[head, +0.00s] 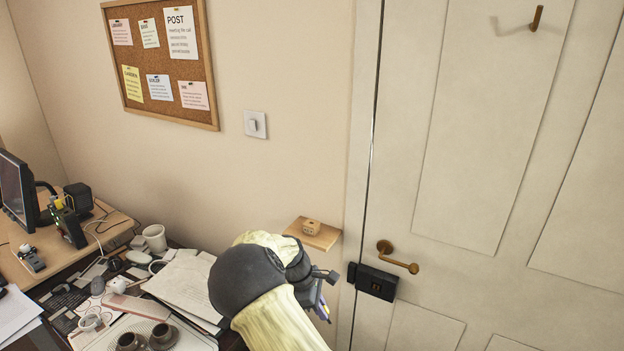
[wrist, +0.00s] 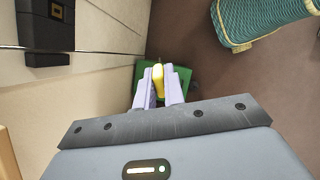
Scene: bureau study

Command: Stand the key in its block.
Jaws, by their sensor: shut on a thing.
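A small wooden block (head: 311,227) with dark marks on it sits on a little wooden wall shelf (head: 323,239) left of the door. My gripper (head: 322,309) is below that shelf in the head view, mostly hidden behind my arm. In the wrist view my gripper (wrist: 159,88) is shut on a yellow piece (wrist: 158,80), which I take to be the key. The key is apart from the block.
The door has a brass handle (head: 398,258) and a black lock box (head: 376,282), right of my gripper. A cluttered desk (head: 120,275) stands at the left. A green object (wrist: 182,84) and a teal woven basket (wrist: 262,20) are beyond my fingers.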

